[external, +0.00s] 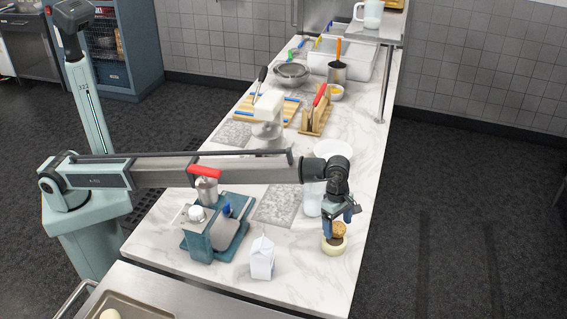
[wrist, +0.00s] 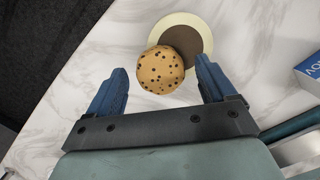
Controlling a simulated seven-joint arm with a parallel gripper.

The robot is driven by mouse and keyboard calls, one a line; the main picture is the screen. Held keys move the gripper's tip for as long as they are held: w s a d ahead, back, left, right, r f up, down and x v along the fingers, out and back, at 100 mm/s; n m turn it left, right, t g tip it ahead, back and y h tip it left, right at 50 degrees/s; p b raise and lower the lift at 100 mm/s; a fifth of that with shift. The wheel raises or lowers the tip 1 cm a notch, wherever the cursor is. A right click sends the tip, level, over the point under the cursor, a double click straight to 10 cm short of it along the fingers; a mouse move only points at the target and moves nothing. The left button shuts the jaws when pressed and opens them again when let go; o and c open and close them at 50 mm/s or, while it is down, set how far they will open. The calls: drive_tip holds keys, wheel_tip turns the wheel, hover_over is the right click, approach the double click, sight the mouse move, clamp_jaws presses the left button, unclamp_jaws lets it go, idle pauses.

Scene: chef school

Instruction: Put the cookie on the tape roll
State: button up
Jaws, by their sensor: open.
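The cookie (wrist: 160,70) is round and golden with dark chips. In the wrist view it overlaps the left lower part of the tape roll (wrist: 201,29), a cream ring with a dark brown middle. In the external view the cookie (external: 339,229) shows at the top of the tape roll (external: 333,248) near the counter's right edge. My gripper (wrist: 163,72) is open, with its blue fingers apart on either side of the cookie and not touching it. In the external view my gripper (external: 341,217) is just above the cookie and roll. Whether the cookie rests fully on the roll is unclear.
A white milk carton (external: 262,258) stands left of the roll on the marble counter. A teal device (external: 215,230) is further left. The counter's right edge is close to the roll.

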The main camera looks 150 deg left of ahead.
sight(334, 223)
wheel_tip(334, 223, up, 12)
drive_tip(key=s, duration=0.1)
drive_tip(key=shift+s+d, duration=0.2)
drive_tip(key=shift+s, duration=0.05)
drive_tip(key=shift+f, duration=0.1)
idle(0.5)
